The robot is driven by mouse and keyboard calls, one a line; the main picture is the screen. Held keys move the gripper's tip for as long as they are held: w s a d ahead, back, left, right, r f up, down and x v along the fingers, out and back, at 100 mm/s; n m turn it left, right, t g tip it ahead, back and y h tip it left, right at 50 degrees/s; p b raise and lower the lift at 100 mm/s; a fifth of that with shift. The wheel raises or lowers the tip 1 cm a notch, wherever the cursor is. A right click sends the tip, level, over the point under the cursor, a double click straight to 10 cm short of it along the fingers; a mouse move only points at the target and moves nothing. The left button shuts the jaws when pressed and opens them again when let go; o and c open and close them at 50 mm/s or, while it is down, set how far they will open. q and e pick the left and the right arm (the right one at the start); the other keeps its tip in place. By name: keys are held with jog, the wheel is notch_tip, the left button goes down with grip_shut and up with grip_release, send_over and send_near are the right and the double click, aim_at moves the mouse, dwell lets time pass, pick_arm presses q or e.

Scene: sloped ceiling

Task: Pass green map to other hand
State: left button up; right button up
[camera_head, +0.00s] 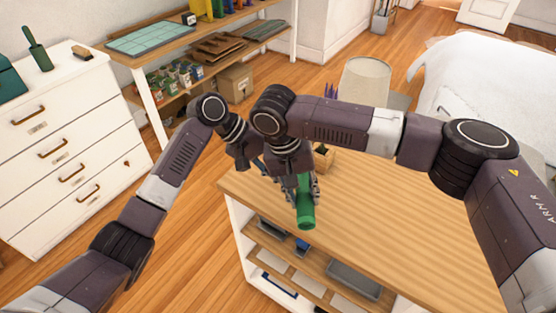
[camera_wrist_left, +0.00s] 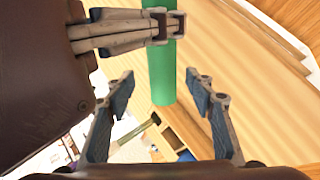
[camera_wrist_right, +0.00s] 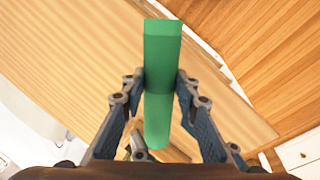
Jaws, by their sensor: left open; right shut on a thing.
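The green map (camera_head: 306,212) is a rolled green tube held above the near left edge of the wooden shelf top. My right gripper (camera_head: 304,186) is shut on it. In the right wrist view the map (camera_wrist_right: 162,50) stands between the two fingers (camera_wrist_right: 160,88), and both ends stick out. In the left wrist view the map (camera_wrist_left: 161,75) hangs just beyond the fingertips of my left gripper (camera_wrist_left: 163,82), which is open and empty. The left fingers are apart from the map. In the head view the left gripper is mostly hidden behind my right gripper.
The low wooden shelf unit (camera_head: 420,225) has a mostly clear top, with a small planter (camera_head: 324,157) at its far left corner. A lamp (camera_head: 366,80) stands behind it. A white dresser (camera_head: 60,150) and a loaded shelf (camera_head: 150,55) stand at the left.

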aim_at(299, 176)
pick_arm(q)
jog(key=shift+x, duration=1.65)
jog(key=shift+a, duration=0.1)
jog(key=c, duration=1.2)
jog(key=shift+c, duration=0.2)
pick_arm(e)
jog(key=o, duration=1.2)
